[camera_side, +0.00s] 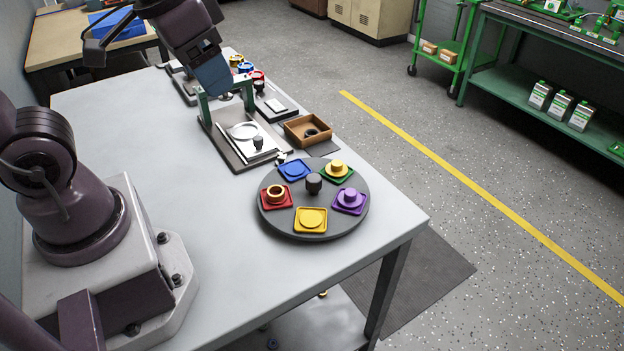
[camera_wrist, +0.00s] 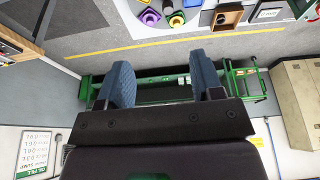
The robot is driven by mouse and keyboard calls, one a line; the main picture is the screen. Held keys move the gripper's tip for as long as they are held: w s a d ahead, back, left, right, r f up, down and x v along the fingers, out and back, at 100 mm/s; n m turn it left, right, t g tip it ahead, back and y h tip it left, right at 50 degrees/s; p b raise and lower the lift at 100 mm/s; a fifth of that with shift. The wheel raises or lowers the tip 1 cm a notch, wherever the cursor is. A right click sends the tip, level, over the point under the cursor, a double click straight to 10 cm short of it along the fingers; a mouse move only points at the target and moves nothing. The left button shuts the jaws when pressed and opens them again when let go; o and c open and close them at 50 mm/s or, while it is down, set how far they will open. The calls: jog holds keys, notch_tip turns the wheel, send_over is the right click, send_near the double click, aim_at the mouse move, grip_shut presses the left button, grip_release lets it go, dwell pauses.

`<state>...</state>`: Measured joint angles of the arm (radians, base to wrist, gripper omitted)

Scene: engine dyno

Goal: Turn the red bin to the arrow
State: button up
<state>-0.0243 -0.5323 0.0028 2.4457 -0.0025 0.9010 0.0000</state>
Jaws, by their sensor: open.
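The round dark turntable (camera_side: 334,220) lies near the table's front corner, with several coloured bins around a black centre knob (camera_side: 314,183). The red bin (camera_side: 266,203) is on its left side and holds a gold ring. A small black-and-white mark (camera_side: 281,158) sits at the turntable's back edge, near the blue bin (camera_side: 294,170); I cannot tell if it is the arrow. My gripper (camera_side: 224,95) is far behind the turntable, above the green-posted fixture. In the wrist view my gripper (camera_wrist: 161,62) has its two blue fingers wide apart, with nothing between them.
The green-posted fixture (camera_side: 203,108) and a brown tray (camera_side: 293,135) with a dark ring stand between my gripper and the turntable. Several coloured parts (camera_side: 240,66) are at the back. The table's left middle (camera_side: 150,150) is clear.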

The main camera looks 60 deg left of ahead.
jog(key=w+a+f+n+g, duration=0.2)
jog(key=w+f+g, duration=0.3)
jog(key=w, duration=0.6)
jog(key=n+g+h, duration=0.2)
jog(key=n+g, duration=0.1)
send_near(315, 177)
jog(key=x, duration=1)
jog(key=shift+r, duration=0.1)
grip_shut()
